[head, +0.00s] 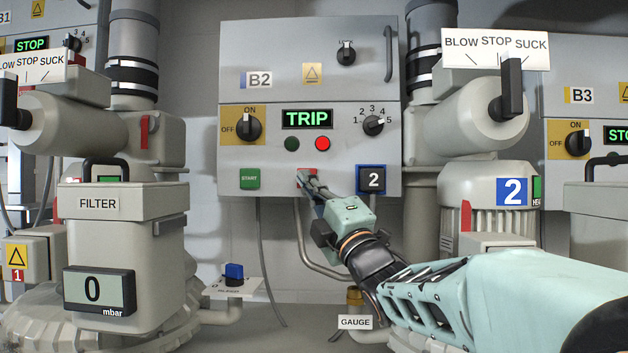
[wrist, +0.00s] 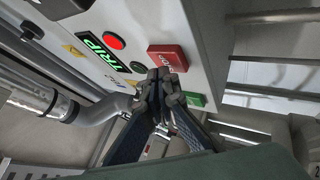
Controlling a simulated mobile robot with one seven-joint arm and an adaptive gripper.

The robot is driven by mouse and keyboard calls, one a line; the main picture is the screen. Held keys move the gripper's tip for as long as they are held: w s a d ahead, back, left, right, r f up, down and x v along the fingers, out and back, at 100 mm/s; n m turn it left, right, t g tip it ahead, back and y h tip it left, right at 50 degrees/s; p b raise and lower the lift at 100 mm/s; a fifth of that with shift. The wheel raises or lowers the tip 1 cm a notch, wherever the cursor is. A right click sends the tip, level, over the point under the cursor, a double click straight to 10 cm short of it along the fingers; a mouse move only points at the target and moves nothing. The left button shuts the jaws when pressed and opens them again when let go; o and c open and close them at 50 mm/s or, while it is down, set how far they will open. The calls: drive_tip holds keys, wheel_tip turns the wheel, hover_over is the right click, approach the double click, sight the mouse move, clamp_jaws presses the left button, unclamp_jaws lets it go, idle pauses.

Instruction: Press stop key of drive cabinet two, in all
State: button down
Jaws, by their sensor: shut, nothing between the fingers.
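Drive cabinet B2 (head: 300,75) hangs on the wall in the middle of the head view. Its display (head: 307,118) reads TRIP in green. The red stop key (head: 303,173) is low on its front, partly hidden by my gripper (head: 312,183). My gripper is shut and empty, its fingertips right at the stop key. In the wrist view the stop key (wrist: 168,54) shows just beyond the closed fingertips (wrist: 161,76); I cannot tell whether they touch it or whether it is pressed in.
The green start key (head: 250,179) is left of the stop key, and a square blue-framed 2 plate (head: 373,180) is right of it. The red lamp (head: 322,143) looks lit, the green lamp (head: 292,143) dark. Blower 2 (head: 480,205) stands close on the right, the filter unit (head: 122,230) on the left.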

drive_tip(key=shift+w, duration=0.4)
idle(0.3)
drive_tip(key=shift+b, duration=0.4)
drive_tip(key=shift+s+b, duration=0.8)
drive_tip(key=s+b, duration=0.4)
drive_tip(key=s, duration=0.1)
drive_tip(key=shift+s+a+r, duration=0.1)
drive_tip(key=shift+s+a, duration=0.05)
idle(0.4)
